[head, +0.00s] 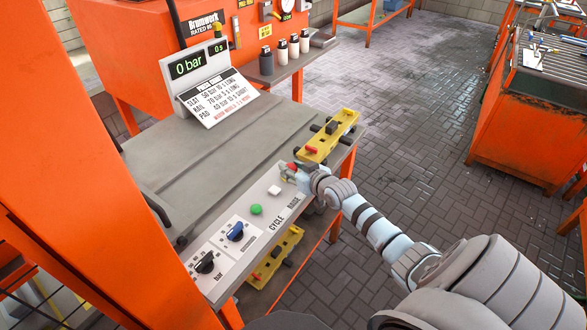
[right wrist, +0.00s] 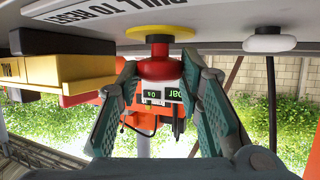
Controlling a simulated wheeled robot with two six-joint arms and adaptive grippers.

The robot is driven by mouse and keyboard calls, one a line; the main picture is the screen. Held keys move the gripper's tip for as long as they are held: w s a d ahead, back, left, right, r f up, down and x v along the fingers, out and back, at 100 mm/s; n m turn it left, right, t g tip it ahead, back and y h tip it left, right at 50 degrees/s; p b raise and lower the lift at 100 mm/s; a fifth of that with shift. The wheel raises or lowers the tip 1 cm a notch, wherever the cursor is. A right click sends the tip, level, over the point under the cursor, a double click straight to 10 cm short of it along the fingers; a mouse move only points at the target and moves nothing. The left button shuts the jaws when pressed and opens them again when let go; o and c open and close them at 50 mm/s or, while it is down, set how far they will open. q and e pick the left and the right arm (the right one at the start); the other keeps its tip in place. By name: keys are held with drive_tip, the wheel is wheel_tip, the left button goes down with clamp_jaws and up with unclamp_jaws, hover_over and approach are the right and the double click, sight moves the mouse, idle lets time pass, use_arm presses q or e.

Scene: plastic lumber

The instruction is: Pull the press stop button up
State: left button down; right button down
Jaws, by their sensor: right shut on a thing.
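The press stop button (right wrist: 155,70) is a red mushroom knob on a yellow base ring (right wrist: 160,34), seen upside down in the right wrist view. In the head view only a bit of its red (head: 291,166) shows beside my gripper. My right gripper (head: 301,177) is at the far end of the grey control panel (head: 224,238). In the right wrist view its two green-padded fingers (right wrist: 157,92) are on either side of the red knob, shut on it. Part of the knob's sides is hidden by the fingers. My left gripper is not in view.
On the panel are a white button (head: 274,190), a green button (head: 256,209), a blue knob (head: 235,232) and a black knob (head: 205,263). A yellow fixture (head: 330,137) stands close beyond my gripper. A display (head: 187,67) reads 0 bar.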

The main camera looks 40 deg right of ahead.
drive_tip(key=shift+r+p, duration=0.3)
drive_tip(key=shift+r, duration=0.35)
drive_tip(key=shift+w+f, duration=0.1)
drive_tip(key=shift+f, duration=0.05)
drive_tip(key=c, duration=1.2)
unclamp_jaws()
drive_tip(key=shift+o, duration=0.2)
drive_tip(key=shift+s, duration=0.2)
drive_tip(key=v, duration=1.1)
drive_tip(key=shift+s+r, duration=0.25)
drive_tip(key=shift+s, duration=0.1)
